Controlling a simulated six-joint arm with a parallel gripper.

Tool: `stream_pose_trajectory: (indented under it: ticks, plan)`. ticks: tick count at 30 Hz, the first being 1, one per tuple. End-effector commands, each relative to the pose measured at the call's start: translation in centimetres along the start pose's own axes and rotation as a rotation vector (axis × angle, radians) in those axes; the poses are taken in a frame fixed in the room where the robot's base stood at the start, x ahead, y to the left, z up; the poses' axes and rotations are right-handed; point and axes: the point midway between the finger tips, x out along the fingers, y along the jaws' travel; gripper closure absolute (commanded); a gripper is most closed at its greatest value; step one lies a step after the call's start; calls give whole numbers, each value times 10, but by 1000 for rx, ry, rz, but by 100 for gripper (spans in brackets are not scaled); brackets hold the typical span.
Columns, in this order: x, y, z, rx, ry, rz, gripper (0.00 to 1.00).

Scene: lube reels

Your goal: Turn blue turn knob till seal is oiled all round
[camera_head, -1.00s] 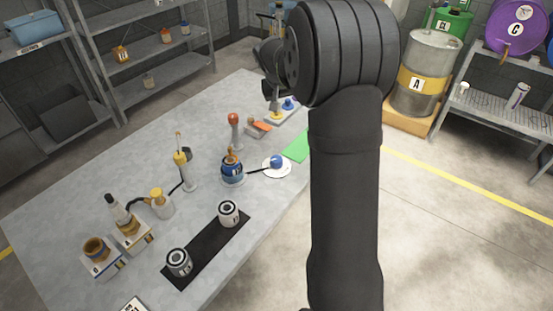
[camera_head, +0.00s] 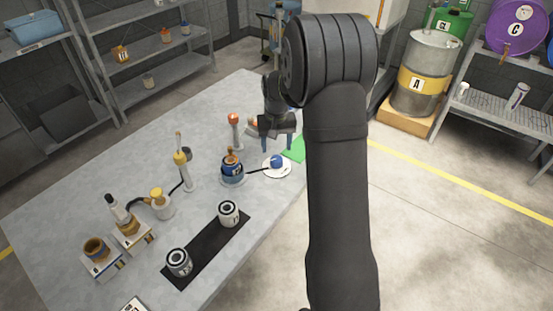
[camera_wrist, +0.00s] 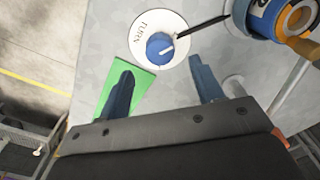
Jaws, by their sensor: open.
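The blue turn knob (camera_head: 277,161) sits on a round white plate (camera_head: 269,173) at the table's right edge. In the wrist view the knob (camera_wrist: 160,46) has a white pointer line, and "TURN" is printed on the plate (camera_wrist: 148,28). A dark rod links the plate to a blue reel-like unit (camera_head: 232,170) with an orange-brown top, partly seen in the wrist view (camera_wrist: 268,14). The seal cannot be made out clearly. My gripper (camera_wrist: 160,83) is open and empty, its two blue fingers apart, with the knob beyond the gap between the tips. In the head view the gripper (camera_head: 278,145) is above the table just behind the knob.
A green sheet (camera_head: 296,149) lies beside the plate. A red-topped post (camera_head: 234,128) and a yellow-necked bottle (camera_head: 183,165) stand close by. Two cans sit on a black mat (camera_head: 200,254) in front.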

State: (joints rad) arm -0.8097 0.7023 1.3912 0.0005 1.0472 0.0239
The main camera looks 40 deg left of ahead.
Motion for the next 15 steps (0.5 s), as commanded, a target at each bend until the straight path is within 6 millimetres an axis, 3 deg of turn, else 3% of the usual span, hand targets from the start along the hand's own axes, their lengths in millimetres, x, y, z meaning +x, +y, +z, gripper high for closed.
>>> stream_pose_trajectory:
  ticks: [6,15]
  plan:
    - [44,0,1,0,-2,0,40]
    - [67,0,0,0,1,0,40]
